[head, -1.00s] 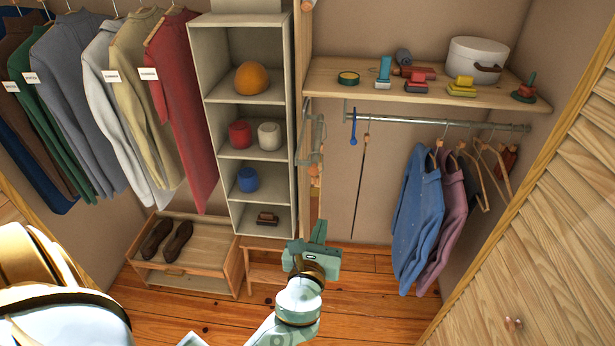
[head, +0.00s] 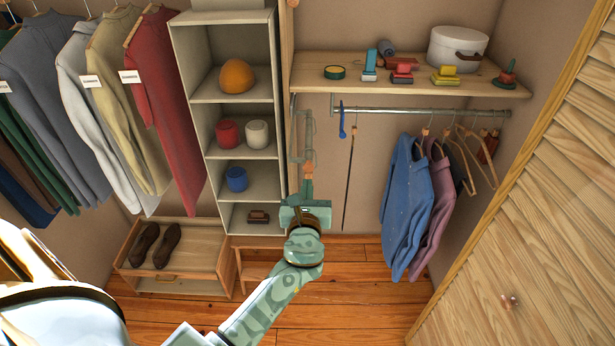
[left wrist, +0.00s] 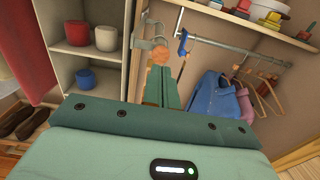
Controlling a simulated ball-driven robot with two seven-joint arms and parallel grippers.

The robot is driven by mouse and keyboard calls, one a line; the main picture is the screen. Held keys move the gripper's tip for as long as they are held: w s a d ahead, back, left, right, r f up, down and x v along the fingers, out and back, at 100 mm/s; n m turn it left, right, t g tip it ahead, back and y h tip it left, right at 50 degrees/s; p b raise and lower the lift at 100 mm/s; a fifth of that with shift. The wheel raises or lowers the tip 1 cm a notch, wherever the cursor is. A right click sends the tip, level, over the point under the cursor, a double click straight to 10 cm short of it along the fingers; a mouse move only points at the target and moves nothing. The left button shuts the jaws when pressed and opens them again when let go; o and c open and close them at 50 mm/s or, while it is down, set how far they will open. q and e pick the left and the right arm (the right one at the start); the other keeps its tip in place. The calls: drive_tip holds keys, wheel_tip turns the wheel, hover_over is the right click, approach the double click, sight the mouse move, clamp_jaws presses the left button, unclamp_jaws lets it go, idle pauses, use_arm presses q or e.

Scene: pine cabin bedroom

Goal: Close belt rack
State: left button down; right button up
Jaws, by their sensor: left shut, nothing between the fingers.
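The belt rack (head: 307,128) is a grey metal fitting on the side panel between the shelf tower and the hanging space. A tan, rounded piece (head: 308,168) shows at its lower end. The rack also shows in the left wrist view (left wrist: 148,44), with the tan piece just beyond my fingertips. My left gripper (head: 307,182) is shut and empty, its fingers pointing up at the rack's lower end. I cannot tell whether they touch it. The fingers lie side by side in the left wrist view (left wrist: 163,72). My right gripper is not in view.
A shelf tower (head: 272,153) stands left of the rack. A rail (head: 400,111) with a blue shirt (head: 405,205) and hangers is to the right. A dark strap (head: 349,185) hangs from the rail near the rack. A shoe drawer (head: 190,272) is low at left.

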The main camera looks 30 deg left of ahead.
sight(308, 170)
use_arm(q)
drive_tip(key=x, duration=0.3)
drive_tip(key=shift+w+a, duration=0.25)
drive_tip(key=shift+w, duration=0.15)
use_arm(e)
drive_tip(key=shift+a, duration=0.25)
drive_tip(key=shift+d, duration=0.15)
